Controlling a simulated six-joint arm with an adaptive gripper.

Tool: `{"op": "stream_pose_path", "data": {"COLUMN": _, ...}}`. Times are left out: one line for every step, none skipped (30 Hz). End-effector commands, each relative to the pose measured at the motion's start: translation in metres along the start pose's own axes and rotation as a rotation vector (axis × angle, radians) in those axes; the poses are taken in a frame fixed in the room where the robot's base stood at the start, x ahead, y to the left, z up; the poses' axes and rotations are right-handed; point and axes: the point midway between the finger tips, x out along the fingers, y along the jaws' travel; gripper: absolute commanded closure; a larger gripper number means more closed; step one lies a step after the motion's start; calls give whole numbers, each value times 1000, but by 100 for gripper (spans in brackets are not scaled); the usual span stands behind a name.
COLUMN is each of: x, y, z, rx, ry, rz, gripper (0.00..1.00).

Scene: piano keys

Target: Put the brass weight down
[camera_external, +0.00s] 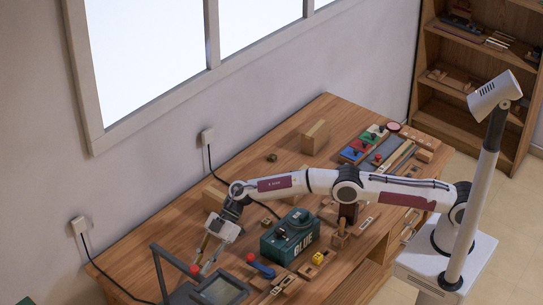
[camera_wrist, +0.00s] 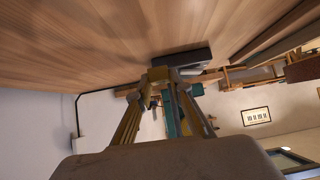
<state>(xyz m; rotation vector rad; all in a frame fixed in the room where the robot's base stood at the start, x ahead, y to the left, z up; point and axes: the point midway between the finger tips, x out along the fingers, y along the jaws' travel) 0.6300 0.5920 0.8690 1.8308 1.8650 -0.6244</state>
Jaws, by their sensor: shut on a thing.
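My gripper (camera_external: 206,257) hangs low over the left part of the wooden table, in front of the wall. In the wrist view its two long fingers (camera_wrist: 160,88) converge on a small brass-coloured thing, which looks like the brass weight (camera_wrist: 158,74). The fingers are shut on it. The weight is too small to make out in the external view. I cannot tell whether it touches the table.
A dark framed device (camera_external: 220,291) lies close in front, beside a red knob (camera_external: 195,269). Wooden blocks (camera_external: 314,137) and coloured pieces stand farther back. Bare tabletop (camera_external: 150,255) shows at left.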

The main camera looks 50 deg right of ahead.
Motion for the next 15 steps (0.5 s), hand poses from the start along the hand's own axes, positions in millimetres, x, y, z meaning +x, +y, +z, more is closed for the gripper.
{"op": "stream_pose_path", "data": {"x": 0, "y": 0, "z": 0, "rx": 0, "ry": 0, "rz": 0, "gripper": 89}}
{"op": "stream_pose_path", "data": {"x": 0, "y": 0, "z": 1, "rx": 0, "ry": 0, "rz": 0, "gripper": 89}}
{"op": "stream_pose_path", "data": {"x": 2, "y": 0, "z": 2, "rx": 1, "ry": 0, "rz": 0, "gripper": 89}}
{"op": "stream_pose_path", "data": {"x": 2, "y": 0, "z": 3, "rx": 1, "ry": 0, "rz": 0, "gripper": 89}}
{"op": "stream_pose_path", "data": {"x": 4, "y": 0, "z": 5, "rx": 1, "ry": 0, "rz": 0, "gripper": 89}}
{"op": "stream_pose_path", "data": {"x": 6, "y": 0, "z": 8, "rx": 1, "ry": -1, "rz": -1, "gripper": 89}}
{"op": "stream_pose_path", "data": {"x": 8, "y": 0, "z": 10, "rx": 1, "ry": -1, "rz": -1, "gripper": 89}}
{"op": "stream_pose_path", "data": {"x": 10, "y": 0, "z": 13, "rx": 1, "ry": -1, "rz": -1, "gripper": 89}}
{"op": "stream_pose_path", "data": {"x": 12, "y": 0, "z": 16, "rx": 1, "ry": -1, "rz": -1, "gripper": 89}}
{"op": "stream_pose_path", "data": {"x": 14, "y": 0, "z": 19, "rx": 1, "ry": -1, "rz": 0, "gripper": 89}}
{"op": "stream_pose_path", "data": {"x": 16, "y": 0, "z": 21, "rx": 1, "ry": 0, "rz": 0, "gripper": 89}}
{"op": "stream_pose_path", "data": {"x": 18, "y": 0, "z": 24, "rx": 1, "ry": 0, "rz": 0, "gripper": 89}}
{"op": "stream_pose_path", "data": {"x": 20, "y": 0, "z": 26, "rx": 1, "ry": 0, "rz": 0, "gripper": 89}}
{"op": "stream_pose_path", "data": {"x": 21, "y": 0, "z": 28, "rx": 1, "ry": 0, "rz": 0, "gripper": 89}}
{"op": "stream_pose_path", "data": {"x": 22, "y": 0, "z": 29, "rx": 1, "ry": 0, "rz": 0, "gripper": 89}}
